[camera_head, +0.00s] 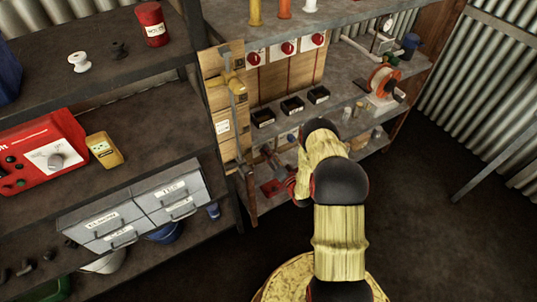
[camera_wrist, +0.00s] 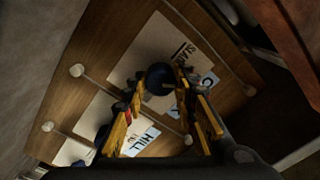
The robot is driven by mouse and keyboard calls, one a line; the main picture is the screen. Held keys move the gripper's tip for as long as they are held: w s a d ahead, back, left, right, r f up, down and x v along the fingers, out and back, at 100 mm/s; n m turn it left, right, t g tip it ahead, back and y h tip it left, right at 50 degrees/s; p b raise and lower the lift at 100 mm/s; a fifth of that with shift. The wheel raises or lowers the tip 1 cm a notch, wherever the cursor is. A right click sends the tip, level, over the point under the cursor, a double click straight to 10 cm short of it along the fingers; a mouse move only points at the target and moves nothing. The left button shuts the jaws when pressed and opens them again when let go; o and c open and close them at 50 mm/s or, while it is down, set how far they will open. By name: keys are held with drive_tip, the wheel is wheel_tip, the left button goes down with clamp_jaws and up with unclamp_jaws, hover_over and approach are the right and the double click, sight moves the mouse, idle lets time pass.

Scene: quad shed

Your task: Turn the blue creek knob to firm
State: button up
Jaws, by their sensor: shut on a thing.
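A dark blue round knob (camera_wrist: 160,75) stands on a wooden panel in the wrist view. The knob's pointer and the word firm cannot be made out. A HILL label (camera_wrist: 140,138) sits lower on the panel, with another dark blue shape (camera_wrist: 103,136) partly behind the left finger. In the head view my arm hides the gripper and the knob.
The wooden panel (camera_wrist: 65,105) has white round pegs. In the head view, shelves hold black bins (camera_head: 292,105), an orange reel (camera_head: 382,80) and a red box (camera_head: 45,155). Grey drawers (camera_head: 140,210) stand at left.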

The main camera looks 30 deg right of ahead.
drive_tip(key=m+b, duration=0.1)
drive_tip(key=m, duration=0.5)
drive_tip(key=shift+m, duration=0.3)
idle(0.4)
drive_tip(key=o, duration=1.1)
drive_tip(key=shift+c, duration=0.2)
drive_tip(key=shift+o, duration=0.4)
drive_tip(key=s, duration=1.2)
drive_tip(key=shift+d+f, duration=0.25)
